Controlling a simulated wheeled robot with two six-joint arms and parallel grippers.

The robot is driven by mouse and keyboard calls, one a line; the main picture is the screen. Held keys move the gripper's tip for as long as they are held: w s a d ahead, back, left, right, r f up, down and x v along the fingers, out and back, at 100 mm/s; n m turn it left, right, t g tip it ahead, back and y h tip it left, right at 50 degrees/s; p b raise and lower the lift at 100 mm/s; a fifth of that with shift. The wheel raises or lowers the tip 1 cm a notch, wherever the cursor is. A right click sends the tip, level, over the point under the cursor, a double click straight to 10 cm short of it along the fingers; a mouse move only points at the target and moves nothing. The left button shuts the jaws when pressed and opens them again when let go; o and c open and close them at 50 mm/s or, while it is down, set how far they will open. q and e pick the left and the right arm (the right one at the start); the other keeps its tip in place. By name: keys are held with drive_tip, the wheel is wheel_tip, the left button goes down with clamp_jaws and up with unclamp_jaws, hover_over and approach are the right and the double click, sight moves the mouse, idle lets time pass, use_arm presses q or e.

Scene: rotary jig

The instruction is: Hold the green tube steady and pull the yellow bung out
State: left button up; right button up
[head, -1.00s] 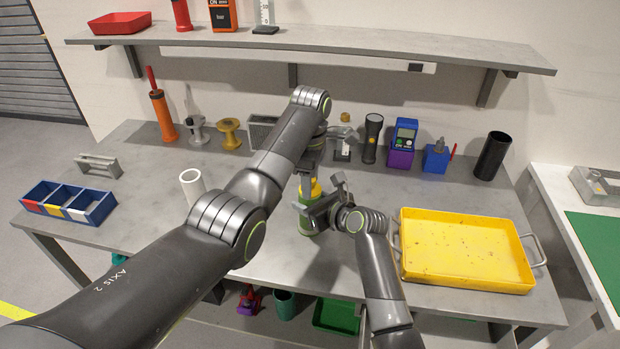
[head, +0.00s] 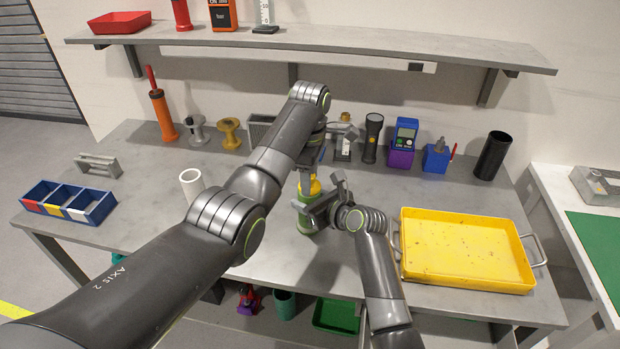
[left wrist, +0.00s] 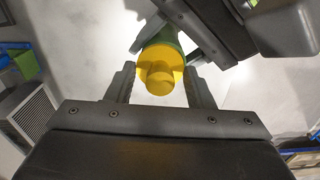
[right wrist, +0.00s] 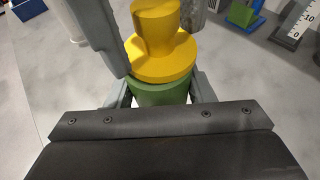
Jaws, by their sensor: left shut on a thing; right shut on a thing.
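The green tube (head: 308,223) stands upright on the grey bench, mostly behind my right gripper in the head view. The right wrist view shows its upper end (right wrist: 160,93) between my right gripper's fingers (right wrist: 160,98), shut on it. The yellow bung (right wrist: 160,55) sits at the tube's top, its wide collar directly above the green rim; I cannot tell whether there is a gap. My left gripper (left wrist: 163,84) comes from above and is shut on the bung, whose yellow end (left wrist: 160,77) shows between its fingers. In the head view the bung (head: 312,187) is partly hidden.
A yellow tray (head: 465,250) lies to the right of my right arm. A white tube (head: 191,183) stands left, close to my left arm. A torch (head: 371,140) and several other items line the back of the bench. The front middle is clear.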

use_arm(q)
drive_tip(key=shift+w+d+r, duration=0.1)
drive_tip(key=shift+w+r, duration=0.15)
drive_tip(key=shift+r, duration=0.55)
use_arm(e)
drive_tip(key=shift+s+f, duration=0.2)
drive_tip(key=shift+f, duration=0.25)
use_arm(q)
drive_tip(key=shift+r, duration=0.2)
drive_tip(key=shift+c, duration=1)
drive_tip(key=shift+r, duration=0.5)
drive_tip(key=shift+s+r, duration=0.15)
drive_tip(key=shift+r, duration=0.25)
use_arm(e)
drive_tip(key=shift+r, duration=0.1)
use_arm(q)
drive_tip(key=shift+r, duration=1.45)
use_arm(e)
drive_tip(key=shift+w+d+r, duration=0.1)
drive_tip(key=shift+w, duration=0.05)
